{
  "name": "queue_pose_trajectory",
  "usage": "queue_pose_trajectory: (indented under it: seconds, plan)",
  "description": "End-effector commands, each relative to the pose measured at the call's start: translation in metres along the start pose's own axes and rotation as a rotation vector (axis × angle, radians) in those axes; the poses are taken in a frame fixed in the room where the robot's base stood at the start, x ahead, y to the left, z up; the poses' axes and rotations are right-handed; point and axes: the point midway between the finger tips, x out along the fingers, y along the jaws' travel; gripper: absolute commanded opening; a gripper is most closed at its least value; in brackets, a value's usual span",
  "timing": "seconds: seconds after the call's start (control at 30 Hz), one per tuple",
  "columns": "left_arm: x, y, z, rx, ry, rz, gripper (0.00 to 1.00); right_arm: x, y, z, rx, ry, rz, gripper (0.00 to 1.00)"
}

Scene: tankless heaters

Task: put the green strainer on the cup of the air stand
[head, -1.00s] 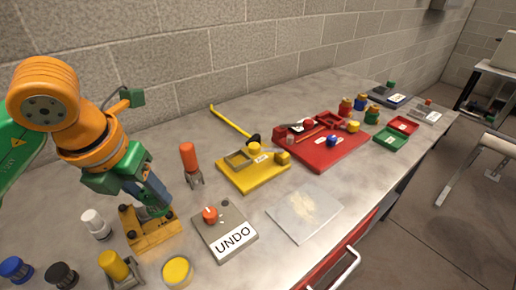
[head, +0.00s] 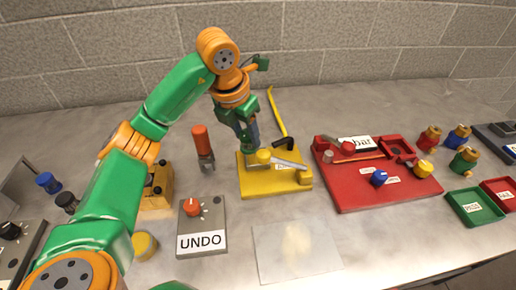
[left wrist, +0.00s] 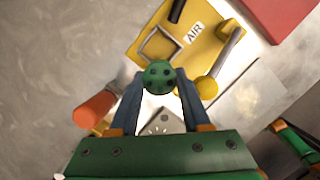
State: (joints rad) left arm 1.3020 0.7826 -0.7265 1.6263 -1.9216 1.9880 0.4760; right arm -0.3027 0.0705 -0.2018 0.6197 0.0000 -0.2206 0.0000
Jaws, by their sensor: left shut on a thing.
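The green strainer (left wrist: 159,76), a round dotted piece, is between my left gripper's fingertips in the left wrist view. The yellow air stand (head: 262,186) lies beneath and beyond the gripper. In the left wrist view the stand (left wrist: 201,55) has an AIR label, a square raised rim (left wrist: 142,47) that looks like its cup, and a yellow knob (left wrist: 207,88). The strainer appears just short of that rim; its height above the stand is unclear.
An orange-handled tool (head: 202,142) stands close left of the stand; it also shows in the left wrist view (left wrist: 95,109). A red stand (head: 372,188) is on the right. The UNDO box (head: 202,225) and a pale sheet (head: 296,250) are in front. The wall is behind.

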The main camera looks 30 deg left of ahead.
Motion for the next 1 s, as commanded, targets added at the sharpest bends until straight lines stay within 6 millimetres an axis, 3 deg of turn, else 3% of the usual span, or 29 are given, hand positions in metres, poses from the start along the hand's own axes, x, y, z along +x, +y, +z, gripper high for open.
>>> queue_pose_trajectory:
  seconds: [0.1,0.3,0.43,0.83,0.87,0.93,1.0]
  plan:
    - [0.023,0.0,0.011,0.0,0.004,-0.002,0.0,-0.007,0.002,-0.001,-0.001,0.001,0.003,0.5]
    - [0.051,0.001,0.023,-0.001,0.003,0.001,0.0,-0.015,0.005,-0.002,-0.002,0.001,0.007,0.5]
    - [0.073,0.001,0.016,0.001,0.002,0.0,0.0,-0.026,0.006,-0.003,-0.002,0.001,0.009,0.5]
    - [0.085,0.001,0.013,0.0,-0.003,0.001,0.0,-0.02,0.007,-0.002,-0.002,0.002,0.012,0.5]
    - [0.083,0.001,0.014,0.0,-0.003,0.001,0.55,-0.021,0.007,-0.003,-0.002,0.002,0.012,0.5]
    - [0.083,0.001,0.014,0.0,-0.003,0.001,0.74,-0.021,0.007,-0.003,-0.002,0.002,0.012,0.5]
    - [0.083,0.001,0.014,0.0,-0.003,0.001,0.77,-0.022,0.007,-0.003,-0.002,0.002,0.012,0.5]
